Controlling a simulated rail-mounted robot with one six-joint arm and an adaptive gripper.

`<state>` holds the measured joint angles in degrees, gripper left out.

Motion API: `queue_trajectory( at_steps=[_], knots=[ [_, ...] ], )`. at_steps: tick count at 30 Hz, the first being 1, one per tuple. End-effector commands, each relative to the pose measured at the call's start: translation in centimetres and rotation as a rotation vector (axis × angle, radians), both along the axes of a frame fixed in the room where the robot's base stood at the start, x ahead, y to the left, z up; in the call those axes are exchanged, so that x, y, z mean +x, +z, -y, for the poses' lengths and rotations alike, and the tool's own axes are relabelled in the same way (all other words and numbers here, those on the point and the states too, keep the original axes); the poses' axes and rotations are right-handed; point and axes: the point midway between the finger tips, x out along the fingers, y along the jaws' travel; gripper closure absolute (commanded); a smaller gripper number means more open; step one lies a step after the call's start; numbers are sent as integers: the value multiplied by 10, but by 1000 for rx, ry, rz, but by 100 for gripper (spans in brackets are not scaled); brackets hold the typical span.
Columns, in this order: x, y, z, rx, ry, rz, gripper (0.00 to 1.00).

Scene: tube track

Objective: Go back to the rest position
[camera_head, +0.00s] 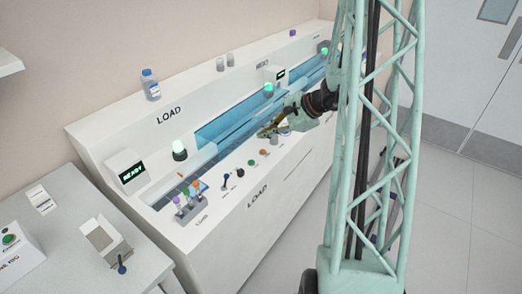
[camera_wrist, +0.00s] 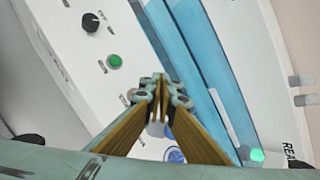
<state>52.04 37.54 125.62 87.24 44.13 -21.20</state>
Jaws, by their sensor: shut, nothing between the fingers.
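My gripper (camera_head: 266,132) is above the front part of the white tube-track machine (camera_head: 230,228), close to its blue channel (camera_head: 225,122). Its fingers are shut and empty. In the wrist view my gripper (camera_wrist: 161,78) shows its fingertips together, between the control panel and the blue channel (camera_wrist: 195,50). In the wrist view a green button (camera_wrist: 114,60) and a black knob (camera_wrist: 91,22) lie to the left of the fingertips. I cannot tell whether the gripper touches the machine.
A rack (camera_head: 188,212) with several coloured-cap tubes stands at the machine's near end by a READY display (camera_head: 128,174). A blue-capped bottle (camera_head: 151,85) stands on the back ledge. A grey side table (camera_head: 60,230) holds a tilted tray (camera_head: 105,240). Floor (camera_head: 465,205) at right is clear.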

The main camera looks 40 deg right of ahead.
Motion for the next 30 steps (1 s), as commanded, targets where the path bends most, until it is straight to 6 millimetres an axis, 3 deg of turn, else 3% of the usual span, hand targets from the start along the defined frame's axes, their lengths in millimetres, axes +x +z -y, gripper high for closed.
queue_trajectory(
  at_steps=[11,17,30],
  knots=[
    [0,1,-1,-3,4,1,100],
    [4,12,-11,-33,51,4,100],
    [15,75,-69,-231,333,22,100]
  ],
)
